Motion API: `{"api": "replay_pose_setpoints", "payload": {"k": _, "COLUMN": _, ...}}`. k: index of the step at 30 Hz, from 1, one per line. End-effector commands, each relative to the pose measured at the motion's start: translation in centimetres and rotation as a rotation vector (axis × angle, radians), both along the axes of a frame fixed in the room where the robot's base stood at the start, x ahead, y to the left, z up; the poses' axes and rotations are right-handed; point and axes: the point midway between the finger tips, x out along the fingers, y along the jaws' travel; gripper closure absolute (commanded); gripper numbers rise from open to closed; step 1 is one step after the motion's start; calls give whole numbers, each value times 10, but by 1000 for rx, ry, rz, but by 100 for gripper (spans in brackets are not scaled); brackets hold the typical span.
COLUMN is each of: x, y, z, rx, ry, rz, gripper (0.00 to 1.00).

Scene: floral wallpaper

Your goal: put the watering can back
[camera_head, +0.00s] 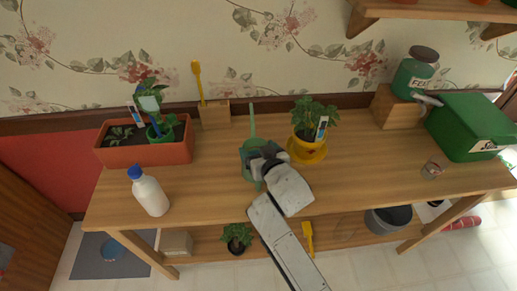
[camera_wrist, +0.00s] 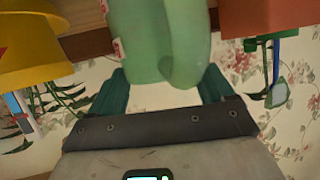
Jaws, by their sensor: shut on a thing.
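The green watering can (camera_head: 248,147) is near the middle of the wooden table, its thin spout pointing toward the wall. My gripper (camera_head: 262,163) is shut on it from the front and partly hides it. In the wrist view the pale green can (camera_wrist: 150,40) fills the top middle, between the two dark green fingers of my gripper (camera_wrist: 163,85). I cannot tell whether the can rests on the tabletop or is held just above it.
A plant in a yellow pot (camera_head: 307,152) stands close right of the can. A terracotta planter (camera_head: 145,155) and a white bottle (camera_head: 149,195) are left. A wooden block with a yellow tool (camera_head: 215,115) stands behind. A green box (camera_head: 470,125) and small glass (camera_head: 431,171) are right.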

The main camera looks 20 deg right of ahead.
Motion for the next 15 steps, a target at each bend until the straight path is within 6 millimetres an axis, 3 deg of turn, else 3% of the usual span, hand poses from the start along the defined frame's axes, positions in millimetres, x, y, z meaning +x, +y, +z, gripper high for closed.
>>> {"api": "replay_pose_setpoints", "payload": {"k": 8, "x": 1, "y": 0, "z": -2, "rx": 0, "ry": -4, "rz": 0, "gripper": 100}}
{"api": "replay_pose_setpoints", "payload": {"k": 9, "x": 0, "y": 0, "z": -3, "rx": 0, "ry": 0, "rz": 0, "gripper": 17}}
{"api": "replay_pose_setpoints", "payload": {"k": 15, "x": 0, "y": 0, "z": -2, "rx": 0, "ry": 0, "rz": 0, "gripper": 0}}
